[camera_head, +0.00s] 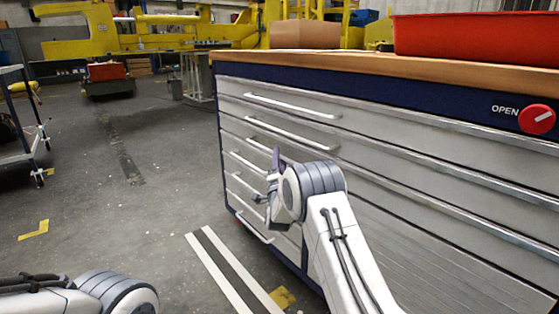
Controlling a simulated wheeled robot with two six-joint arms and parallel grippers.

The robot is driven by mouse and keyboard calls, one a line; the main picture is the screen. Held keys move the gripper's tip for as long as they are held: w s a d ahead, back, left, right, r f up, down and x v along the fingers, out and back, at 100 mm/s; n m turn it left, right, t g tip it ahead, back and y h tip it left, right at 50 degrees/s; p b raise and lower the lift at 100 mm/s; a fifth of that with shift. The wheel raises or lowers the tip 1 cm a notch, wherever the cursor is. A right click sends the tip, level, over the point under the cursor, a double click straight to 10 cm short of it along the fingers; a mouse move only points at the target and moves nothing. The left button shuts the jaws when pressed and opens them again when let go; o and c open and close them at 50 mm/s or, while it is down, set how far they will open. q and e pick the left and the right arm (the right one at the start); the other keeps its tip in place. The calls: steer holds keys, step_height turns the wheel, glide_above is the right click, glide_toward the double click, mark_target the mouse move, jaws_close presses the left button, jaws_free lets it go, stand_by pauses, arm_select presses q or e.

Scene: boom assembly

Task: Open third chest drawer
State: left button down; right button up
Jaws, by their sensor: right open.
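The blue chest (284,78) has light grey drawers with long bar handles, and all the drawers I can see look shut. The third drawer's handle (246,163) shows on the left part of the front, and its right end runs behind my right gripper. My right gripper (268,180) is open and sits in front of the chest near the third and fourth handles. I cannot tell whether its fingers touch a handle. My right wrist and forearm hide much of the lower drawer fronts. My left arm shows at the lower left edge, with its gripper out of view.
A red bin (478,37) and a cardboard box (306,35) stand on the wooden chest top (370,61). A red OPEN knob (537,119) is on the chest's right. A cart (20,125) stands at far left.

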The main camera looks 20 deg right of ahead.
steer(key=shift+w+d+r, duration=0.15)
steer(key=shift+w, duration=0.1)
jaws_close()
stand_by(1.4)
